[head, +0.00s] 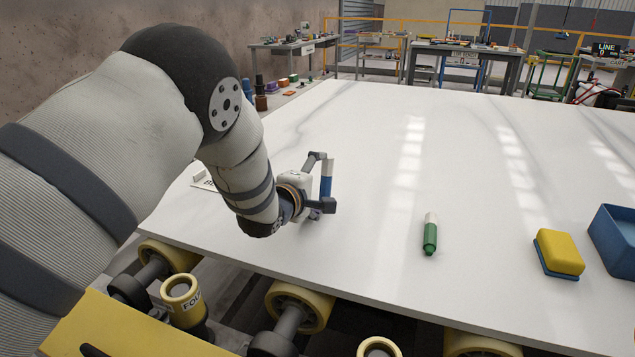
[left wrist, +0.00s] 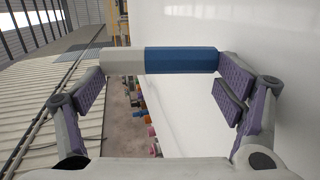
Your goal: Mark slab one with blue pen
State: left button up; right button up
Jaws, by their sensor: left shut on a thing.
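The blue pen (head: 325,187) has a pale grey-white part and a blue part. In the head view it stands roughly upright at my left gripper (head: 321,182), over the left part of the slab, with its blue part lower. The left wrist view shows the pen (left wrist: 180,61) lying across between the purple-padded fingers of my left gripper (left wrist: 165,80), which is shut on it. The white stone slab (head: 350,255) lies flat and fills the middle. I cannot tell whether the pen tip touches it. My right gripper is not in view.
A green pen (head: 430,238) with a white end lies on the slab. A yellow block on a blue base (head: 558,253) and a blue tray (head: 613,240) are at the right. A small white sign (head: 203,181) is partly hidden by my arm. Yellow rollers (head: 300,305) line the front edge.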

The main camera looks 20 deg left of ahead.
pick_arm(q)
jog(key=shift+w, duration=0.6)
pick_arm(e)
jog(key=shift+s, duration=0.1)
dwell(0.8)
pick_arm(q)
jog(key=shift+b+x, duration=0.4)
jog(key=shift+x, duration=0.8)
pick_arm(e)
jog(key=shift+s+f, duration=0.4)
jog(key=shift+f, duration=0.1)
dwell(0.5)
pick_arm(q)
jog(key=shift+a+r, duration=0.1)
jog(key=shift+r, duration=0.15)
notch_tip(320, 180, up, 7)
jog(key=p, duration=0.2)
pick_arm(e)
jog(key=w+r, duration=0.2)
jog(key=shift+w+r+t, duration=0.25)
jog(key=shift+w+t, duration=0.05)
pick_arm(q)
jog(key=shift+f, duration=0.1)
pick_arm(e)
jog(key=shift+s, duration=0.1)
